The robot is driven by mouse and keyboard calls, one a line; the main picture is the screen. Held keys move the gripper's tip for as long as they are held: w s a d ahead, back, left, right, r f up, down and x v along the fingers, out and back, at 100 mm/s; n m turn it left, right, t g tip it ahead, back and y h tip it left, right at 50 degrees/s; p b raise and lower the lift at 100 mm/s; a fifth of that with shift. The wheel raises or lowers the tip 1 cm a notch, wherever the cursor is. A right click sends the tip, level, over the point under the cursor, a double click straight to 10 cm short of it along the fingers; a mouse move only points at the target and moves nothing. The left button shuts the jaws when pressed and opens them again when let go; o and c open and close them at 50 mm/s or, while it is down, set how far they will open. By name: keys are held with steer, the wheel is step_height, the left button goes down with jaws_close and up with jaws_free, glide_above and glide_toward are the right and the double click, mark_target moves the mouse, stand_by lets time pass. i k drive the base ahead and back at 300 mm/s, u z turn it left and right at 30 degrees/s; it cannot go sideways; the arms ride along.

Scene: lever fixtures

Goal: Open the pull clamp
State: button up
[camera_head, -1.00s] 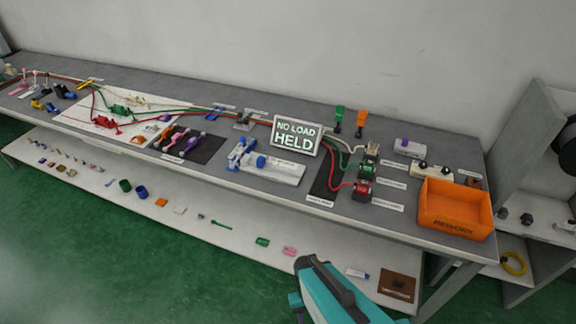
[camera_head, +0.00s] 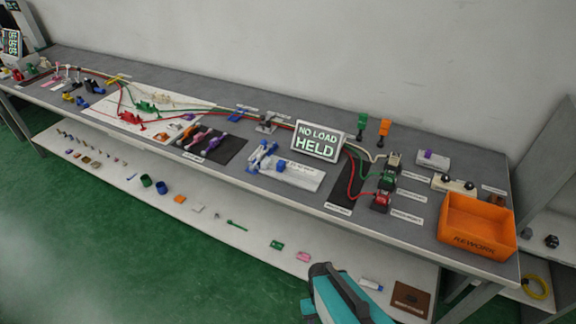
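A blue and white lever fixture (camera_head: 263,157) stands on a white plate (camera_head: 300,177) on the bench, left of a lit sign (camera_head: 318,143) reading "NO LOAD HELD". Red (camera_head: 131,118) and green (camera_head: 146,107) clamp-like pieces sit on a white board further left. The small labels are unreadable, so I cannot tell which fixture is the pull clamp. The lever positions are too small to judge. A teal and black part of my arm shows at the bottom edge, well in front of the bench. My gripper's fingers are not in view.
An orange "REWORK" bin (camera_head: 477,228) stands at the bench's right end. Red, green and dark blocks with cables sit right of the sign. Colored handles lie on a dark mat (camera_head: 225,151). A lower shelf (camera_head: 215,215) holds small parts. Green floor in front is open.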

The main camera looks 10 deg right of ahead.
mark_target(264, 142)
steer(key=k, duration=1.35)
steer(key=u, duration=0.1)
steer(key=i, duration=0.5)
steer(key=u, duration=0.8)
steer(key=i, duration=0.85)
steer(key=u, duration=0.45)
